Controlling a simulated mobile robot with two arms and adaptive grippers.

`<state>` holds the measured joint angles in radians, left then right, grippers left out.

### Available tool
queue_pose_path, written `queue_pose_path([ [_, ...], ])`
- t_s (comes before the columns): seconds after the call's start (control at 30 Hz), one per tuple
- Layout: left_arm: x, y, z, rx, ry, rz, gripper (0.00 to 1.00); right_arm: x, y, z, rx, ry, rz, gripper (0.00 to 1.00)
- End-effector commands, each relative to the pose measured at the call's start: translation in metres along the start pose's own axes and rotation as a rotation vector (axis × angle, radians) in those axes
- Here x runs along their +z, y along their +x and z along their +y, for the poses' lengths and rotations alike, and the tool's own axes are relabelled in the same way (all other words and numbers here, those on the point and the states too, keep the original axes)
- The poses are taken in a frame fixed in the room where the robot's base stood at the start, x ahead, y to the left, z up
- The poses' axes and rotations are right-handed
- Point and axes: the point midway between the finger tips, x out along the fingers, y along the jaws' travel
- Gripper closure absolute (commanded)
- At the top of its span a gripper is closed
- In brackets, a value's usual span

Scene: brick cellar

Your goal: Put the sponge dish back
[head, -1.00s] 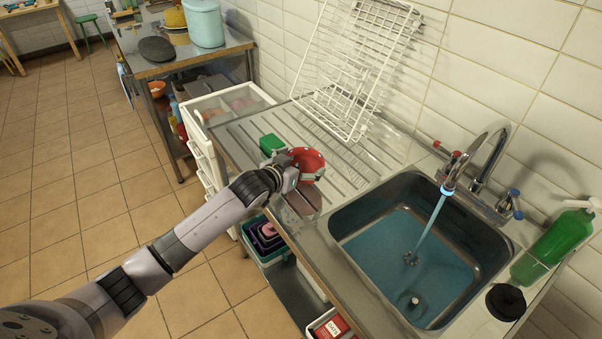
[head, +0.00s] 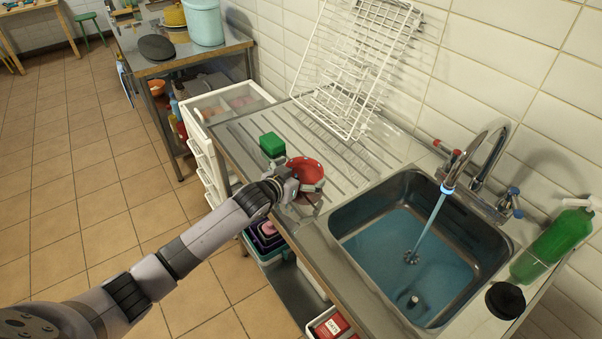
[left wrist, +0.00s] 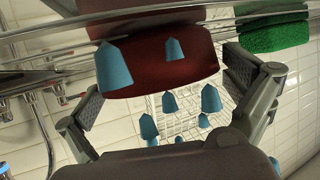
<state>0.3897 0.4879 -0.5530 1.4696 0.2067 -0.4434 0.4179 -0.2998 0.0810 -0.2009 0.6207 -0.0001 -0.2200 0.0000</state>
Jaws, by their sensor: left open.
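A round red dish (head: 308,169), which I take to be the sponge dish, is at the near edge of the ribbed steel drainboard (head: 245,132). A green block, apparently a sponge (head: 271,144), is just to its left. My left gripper (head: 296,187) is at the dish's near side and partly hides it. In the left wrist view, the open fingers (left wrist: 172,88) stand apart on either side of a dark red surface (left wrist: 160,65), apparently the dish. Whether they touch it is unclear. The green block (left wrist: 274,36) is beyond the right finger. My right gripper is out of view.
The water-filled sink (head: 350,238) lies right of the dish, under a running tap (head: 478,165). A white wire rack (head: 352,75) leans on the wall behind. Several blue cone shapes (left wrist: 113,68) show in the wrist view. White drawers (head: 203,150) stand left of the drainboard.

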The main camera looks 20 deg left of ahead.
Motion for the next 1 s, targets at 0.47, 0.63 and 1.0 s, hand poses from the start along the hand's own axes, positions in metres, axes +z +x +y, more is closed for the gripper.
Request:
queue_pose_path([
  [0.47, -0.001, -0.029, 0.0, 0.001, 0.002, 0.0, 0.0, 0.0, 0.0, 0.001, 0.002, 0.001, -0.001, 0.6],
  [0.63, -0.001, -0.061, 0.0, 0.0, 0.002, 0.0, 0.0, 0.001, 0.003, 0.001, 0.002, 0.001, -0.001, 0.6],
  [1.0, -0.002, -0.114, -0.001, 0.0, 0.0, 0.0, 0.0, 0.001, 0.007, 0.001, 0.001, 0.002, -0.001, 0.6],
])
